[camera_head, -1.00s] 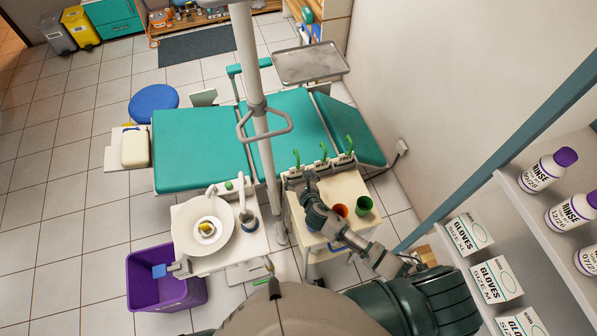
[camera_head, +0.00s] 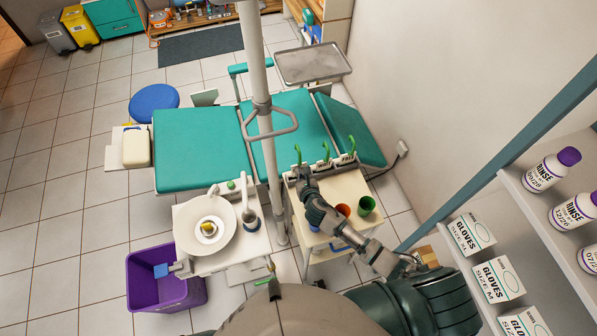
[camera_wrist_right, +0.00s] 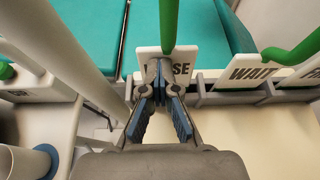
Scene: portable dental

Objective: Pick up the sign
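A white sign (camera_wrist_right: 184,66) with black letters, the last ones reading "SE", stands in a grey rack, with a green hooked handle (camera_wrist_right: 168,22) rising above it. The fingers of my right gripper (camera_wrist_right: 159,68) come together in front of the sign's lower middle and cover some letters. Whether they pinch the sign or only stand before it cannot be told. In the head view my right gripper (camera_head: 303,176) is at the left end of the rack, below the leftmost green handle (camera_head: 298,154). My left gripper is not in view.
A sign reading "WAIT" (camera_wrist_right: 255,71) stands close on the right in the same rack. Orange (camera_head: 343,210) and green (camera_head: 366,205) cups stand near my right arm. A grey pole (camera_head: 265,140) rises just left. Shelves with glove boxes (camera_head: 499,280) are at the right.

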